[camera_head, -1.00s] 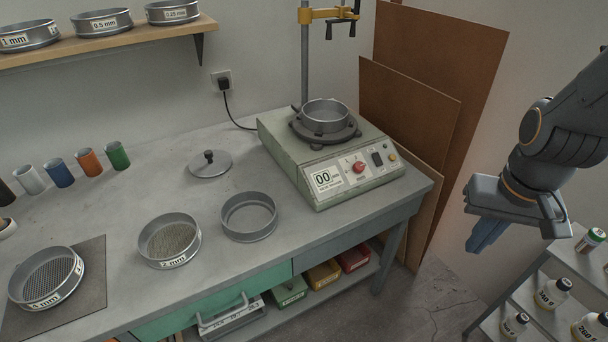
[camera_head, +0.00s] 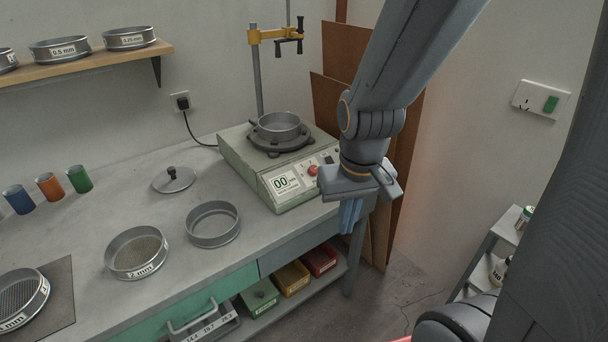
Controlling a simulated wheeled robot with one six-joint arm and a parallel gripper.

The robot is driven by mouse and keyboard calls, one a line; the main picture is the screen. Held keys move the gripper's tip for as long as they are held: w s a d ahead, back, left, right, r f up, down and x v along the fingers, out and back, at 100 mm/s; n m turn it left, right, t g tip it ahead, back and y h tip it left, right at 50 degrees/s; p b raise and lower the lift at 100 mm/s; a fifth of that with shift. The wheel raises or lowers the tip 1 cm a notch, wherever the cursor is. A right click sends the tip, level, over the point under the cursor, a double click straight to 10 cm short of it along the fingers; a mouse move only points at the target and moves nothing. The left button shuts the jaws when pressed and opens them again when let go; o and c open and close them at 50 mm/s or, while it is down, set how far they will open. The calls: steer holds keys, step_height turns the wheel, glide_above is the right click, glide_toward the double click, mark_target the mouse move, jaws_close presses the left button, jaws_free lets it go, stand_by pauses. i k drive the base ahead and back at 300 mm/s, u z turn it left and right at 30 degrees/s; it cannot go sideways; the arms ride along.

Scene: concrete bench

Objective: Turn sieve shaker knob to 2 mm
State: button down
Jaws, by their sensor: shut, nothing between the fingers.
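The sieve shaker (camera_head: 240,157) is a pale green box on the bench with a shallow metal pan (camera_head: 277,126) on its top plate. Its sloped front has a display (camera_head: 284,183) reading 00 and a round red knob (camera_head: 313,170). The scale marks around the knob are too small to read. My gripper (camera_head: 350,222) points down in front of the shaker's right end, apart from the knob. Its blue fingers are shut and empty. My gripper and wrist hide the right part of the front panel.
A 2 mm sieve (camera_head: 137,253), an empty sieve ring (camera_head: 213,224) and a lid (camera_head: 174,180) lie on the bench left of the shaker. A clamp stand (camera_head: 258,80) rises behind it. Brown boards (camera_head: 326,105) lean behind my arm. A small shelf rack (camera_head: 487,250) stands right.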

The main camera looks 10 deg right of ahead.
mark_target(313, 170)
steer(key=k, duration=0.5)
steer(key=z, duration=1.5)
steer(key=i, duration=1.25)
steer(key=u, duration=2.25)
